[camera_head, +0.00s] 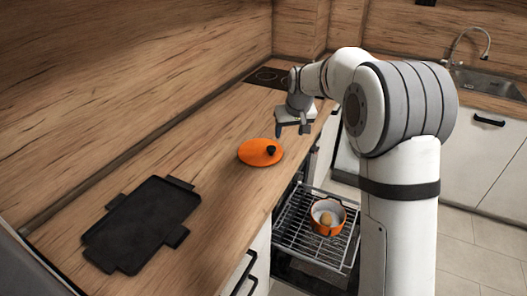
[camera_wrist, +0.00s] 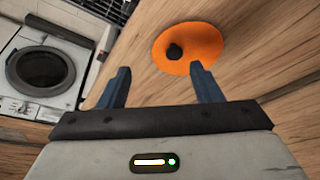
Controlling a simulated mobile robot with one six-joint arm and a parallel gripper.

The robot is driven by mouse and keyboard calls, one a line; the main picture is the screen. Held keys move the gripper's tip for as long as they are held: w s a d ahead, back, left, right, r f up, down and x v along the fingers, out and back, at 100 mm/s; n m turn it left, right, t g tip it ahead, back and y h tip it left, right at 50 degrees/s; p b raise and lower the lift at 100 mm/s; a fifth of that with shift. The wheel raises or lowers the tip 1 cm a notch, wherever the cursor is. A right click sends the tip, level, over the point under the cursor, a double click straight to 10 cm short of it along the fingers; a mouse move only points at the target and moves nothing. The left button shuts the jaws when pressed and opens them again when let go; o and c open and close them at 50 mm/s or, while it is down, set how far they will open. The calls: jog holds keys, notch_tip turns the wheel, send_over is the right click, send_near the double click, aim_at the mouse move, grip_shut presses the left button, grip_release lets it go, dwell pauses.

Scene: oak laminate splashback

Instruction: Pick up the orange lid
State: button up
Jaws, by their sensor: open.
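The orange lid (camera_head: 256,154) is a flat round disc with a black knob, lying on the wooden counter in the head view. In the wrist view the lid (camera_wrist: 205,48) lies beyond my fingertips, towards the right finger, with its knob facing up. My gripper (camera_head: 292,130) is open and empty, above the counter and just behind the lid in the head view. Its two blue-grey fingers (camera_wrist: 160,70) are apart, and neither is clearly touching the lid.
A black tray (camera_head: 145,222) lies on the counter at the front left. A pulled-out wire rack (camera_head: 288,232) below the counter edge holds an orange pot (camera_head: 318,225) with a round tan item inside. A dark cooktop (camera_head: 268,79) and sink (camera_head: 487,84) are farther back. Counter around the lid is clear.

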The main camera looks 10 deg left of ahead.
jog(key=n, duration=0.1)
send_near(271, 148)
notch_tip(271, 148, down, 2)
jog(key=x, duration=0.2)
jog(key=p+x, duration=0.1)
jog(key=x, duration=0.2)
jog(key=p+x, duration=0.1)
jog(key=x, duration=0.1)
jog(key=shift+w+a+f, duration=0.1)
jog(key=shift+w+f, duration=0.05)
jog(key=shift+w, duration=0.3)
jog(key=shift+c, duration=0.3)
jog(key=c, duration=1.1)
